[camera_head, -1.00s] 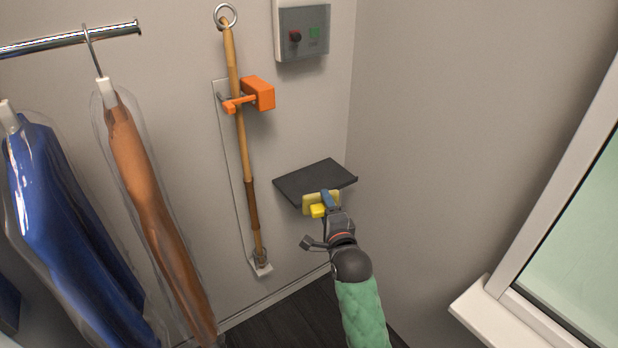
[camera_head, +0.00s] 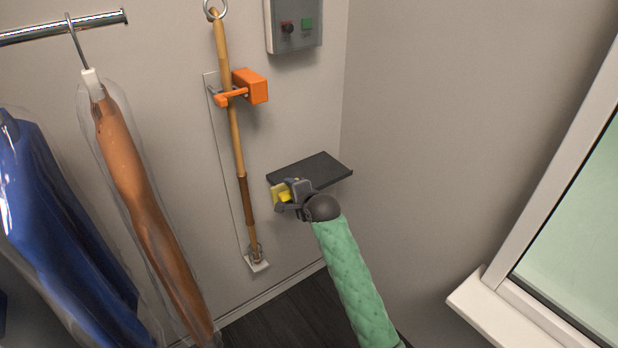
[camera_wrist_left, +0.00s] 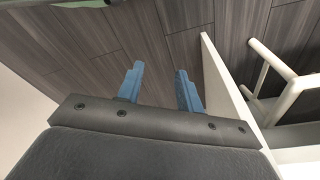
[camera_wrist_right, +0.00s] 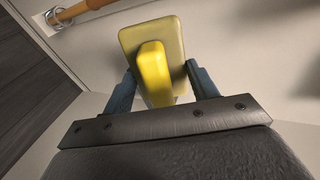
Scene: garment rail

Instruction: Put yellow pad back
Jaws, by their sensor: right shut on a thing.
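The yellow pad (camera_head: 278,193) is a pale yellow block with a brighter yellow grip. In the right wrist view the pad (camera_wrist_right: 150,40) fills the space ahead of the jaws. My right gripper (camera_head: 286,196) is shut on its bright yellow grip; the blue fingers (camera_wrist_right: 158,85) stand on both sides of it. The pad is just off the front left corner of the dark shelf (camera_head: 325,170); I cannot tell if they touch. My left gripper (camera_wrist_left: 160,85) shows only in its wrist view, with its blue fingers apart and nothing between them, above dark wood floor.
A wooden pole (camera_head: 238,150) in an orange clamp (camera_head: 250,87) stands left of the shelf. A grey control box (camera_head: 294,25) hangs above. Bagged garments (camera_head: 135,170) hang at left. A window sill (camera_head: 490,310) is at right. A white frame (camera_wrist_left: 270,65) is beside my left gripper.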

